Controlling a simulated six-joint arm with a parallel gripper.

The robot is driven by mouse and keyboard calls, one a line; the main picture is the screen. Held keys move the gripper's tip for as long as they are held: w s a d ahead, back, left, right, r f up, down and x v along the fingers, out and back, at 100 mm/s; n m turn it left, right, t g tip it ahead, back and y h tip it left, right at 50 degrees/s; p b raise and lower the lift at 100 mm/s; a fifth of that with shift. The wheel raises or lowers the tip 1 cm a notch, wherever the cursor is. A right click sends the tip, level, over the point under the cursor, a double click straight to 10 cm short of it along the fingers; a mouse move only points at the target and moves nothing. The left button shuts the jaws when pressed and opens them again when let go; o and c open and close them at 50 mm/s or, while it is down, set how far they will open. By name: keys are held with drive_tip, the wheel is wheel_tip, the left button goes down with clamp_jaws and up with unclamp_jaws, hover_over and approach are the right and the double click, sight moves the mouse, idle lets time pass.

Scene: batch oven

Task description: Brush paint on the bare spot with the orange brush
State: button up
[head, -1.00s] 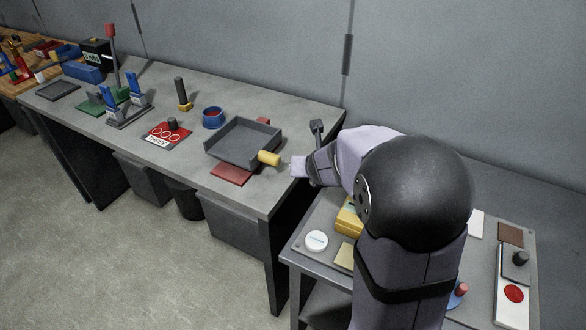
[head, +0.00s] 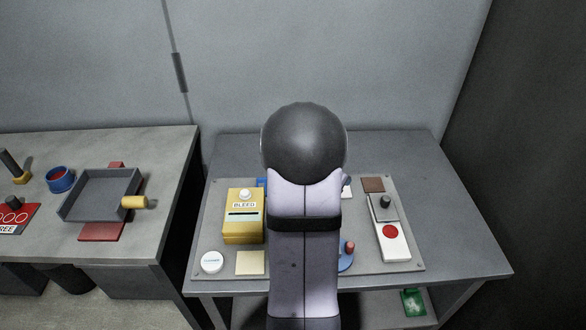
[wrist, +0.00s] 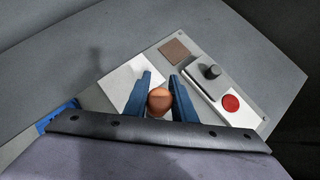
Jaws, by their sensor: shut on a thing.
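In the wrist view, my gripper (wrist: 160,88) has its blue fingers shut on a round orange-brown end, which looks like the orange brush (wrist: 159,101). The brush's lower part is hidden. They are above the grey board. A white panel (wrist: 130,72) lies to the left, partly behind a finger. A white plate with a red disc (wrist: 231,103) lies to the right; it also shows in the head view (head: 391,234). A brown square (wrist: 174,51) lies farther off. I cannot tell which surface is the bare spot. My arm hides the gripper in the head view.
On the grey board (head: 413,262) stand a yellow BLEED box (head: 243,228), a white round lid (head: 211,262), a beige square (head: 250,263), a blue dish (head: 345,263) with a reddish peg (head: 350,246), and a black knob (head: 385,201). The table's right side is clear.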

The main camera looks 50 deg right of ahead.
drive_tip(key=s+d+m+g, duration=0.2)
drive_tip(key=s+m, duration=0.1)
drive_tip(key=s, duration=0.7)
drive_tip(key=s+d+m+g+y+p, duration=0.1)
drive_tip(key=s+d+m+g, duration=0.1)
drive_tip(key=s, duration=0.7)
drive_tip(key=shift+s+d+f+m+g, duration=0.15)
drive_tip(key=shift+s+f+m+g, duration=0.2)
drive_tip(key=shift+m+g, duration=0.5)
drive_tip(key=shift+f, duration=0.15)
drive_tip(key=shift+f+b, duration=1.95)
drive_tip(key=shift+f, duration=0.9)
drive_tip(key=shift+f, duration=0.2)
